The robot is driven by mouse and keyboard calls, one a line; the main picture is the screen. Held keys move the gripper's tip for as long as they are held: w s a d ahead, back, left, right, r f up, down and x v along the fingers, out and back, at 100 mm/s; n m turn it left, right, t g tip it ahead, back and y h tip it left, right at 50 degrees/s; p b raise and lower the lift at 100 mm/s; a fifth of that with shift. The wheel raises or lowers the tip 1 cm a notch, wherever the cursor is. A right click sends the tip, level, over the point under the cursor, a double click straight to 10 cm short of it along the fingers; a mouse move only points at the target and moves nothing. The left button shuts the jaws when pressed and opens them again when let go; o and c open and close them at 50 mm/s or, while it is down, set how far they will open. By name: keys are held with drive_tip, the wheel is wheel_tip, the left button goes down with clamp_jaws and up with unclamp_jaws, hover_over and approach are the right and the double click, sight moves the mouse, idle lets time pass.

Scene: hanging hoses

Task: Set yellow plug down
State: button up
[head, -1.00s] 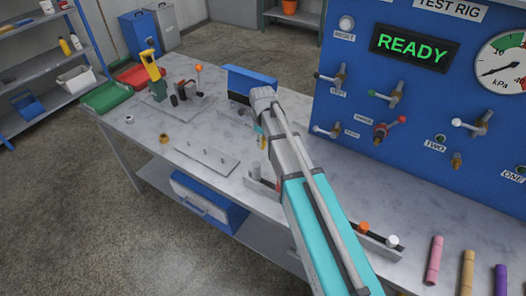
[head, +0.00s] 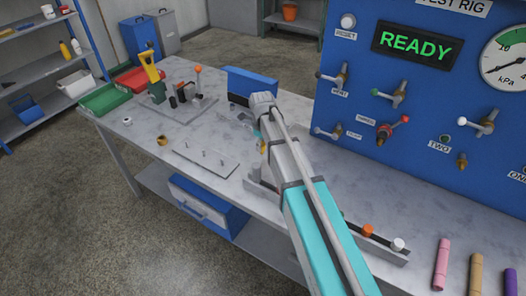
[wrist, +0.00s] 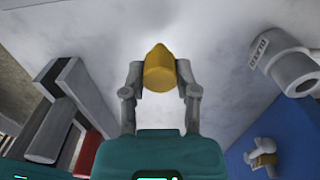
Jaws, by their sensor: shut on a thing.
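The yellow plug (wrist: 160,70) is between the two fingers of my gripper (wrist: 160,78) in the wrist view. The fingers are shut on its sides, and its rounded end shows past the fingertips. Pale grey bench surface lies behind it; I cannot tell whether the plug touches it. In the head view my arm hides most of the gripper. A small yellow patch, likely the plug (head: 263,147), shows beside the arm over the grey workbench (head: 228,190).
A blue box-like block (head: 250,82) stands behind. The blue test rig panel (head: 345,100) with valve handles rises at right.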

sight(262, 144)
drive_tip(key=shift+f+b, duration=0.65)
drive_tip(key=shift+f, duration=0.35)
drive_tip(key=shift+f, duration=0.15)
drive_tip(key=o, duration=1)
wheel_tip(262, 144, up, 12)
drive_tip(key=p, duration=1.2)
drive_tip(key=shift+r, duration=0.2)
drive_tip(key=shift+s, duration=0.1)
